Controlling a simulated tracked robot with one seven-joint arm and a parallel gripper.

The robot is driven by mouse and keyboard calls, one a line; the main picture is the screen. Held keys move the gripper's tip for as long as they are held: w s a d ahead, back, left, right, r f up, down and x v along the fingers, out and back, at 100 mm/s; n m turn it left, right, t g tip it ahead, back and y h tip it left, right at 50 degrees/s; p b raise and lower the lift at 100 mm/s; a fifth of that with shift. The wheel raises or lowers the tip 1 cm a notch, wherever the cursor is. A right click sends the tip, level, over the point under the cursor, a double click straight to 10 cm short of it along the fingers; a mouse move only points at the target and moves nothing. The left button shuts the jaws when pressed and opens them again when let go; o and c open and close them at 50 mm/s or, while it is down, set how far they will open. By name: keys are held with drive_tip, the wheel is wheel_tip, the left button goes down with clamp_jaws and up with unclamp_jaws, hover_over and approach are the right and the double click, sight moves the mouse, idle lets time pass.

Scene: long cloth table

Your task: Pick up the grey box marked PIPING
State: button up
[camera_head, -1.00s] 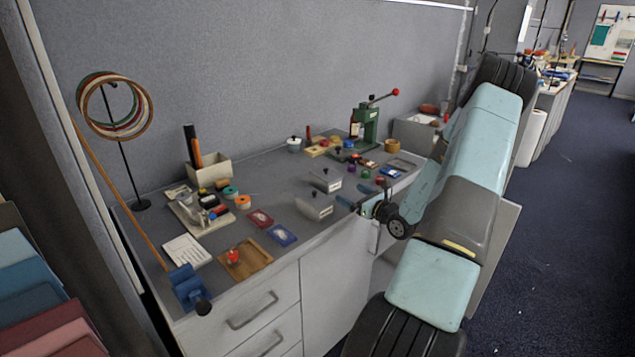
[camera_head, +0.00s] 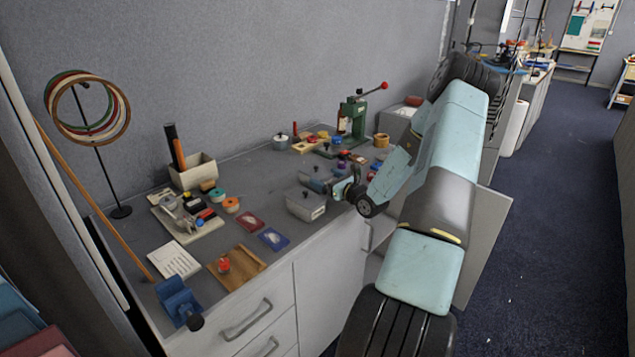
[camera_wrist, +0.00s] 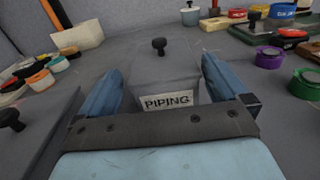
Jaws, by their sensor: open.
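The grey box marked PIPING (camera_wrist: 165,87) stands on the table in the wrist view, with its white label facing me and a black knob on top. My gripper (camera_wrist: 163,76) is open, with one blue finger on each side of the box. The lower part of the box is hidden behind the gripper's dark bar, and I cannot tell whether the fingers touch it. In the head view my gripper (camera_head: 334,187) is low over the table and mostly hides this box.
A second grey box (camera_head: 306,206) with a knob stands close by, nearer the table's front edge. Purple (camera_wrist: 269,57) and green (camera_wrist: 305,82) round tins stand to the right in the wrist view. A green press (camera_head: 352,120) stands farther back.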

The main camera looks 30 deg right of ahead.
sight(317, 172)
drive_tip(key=shift+x, duration=2.8)
drive_tip(key=shift+d+f, duration=0.15)
drive_tip(key=c, duration=1)
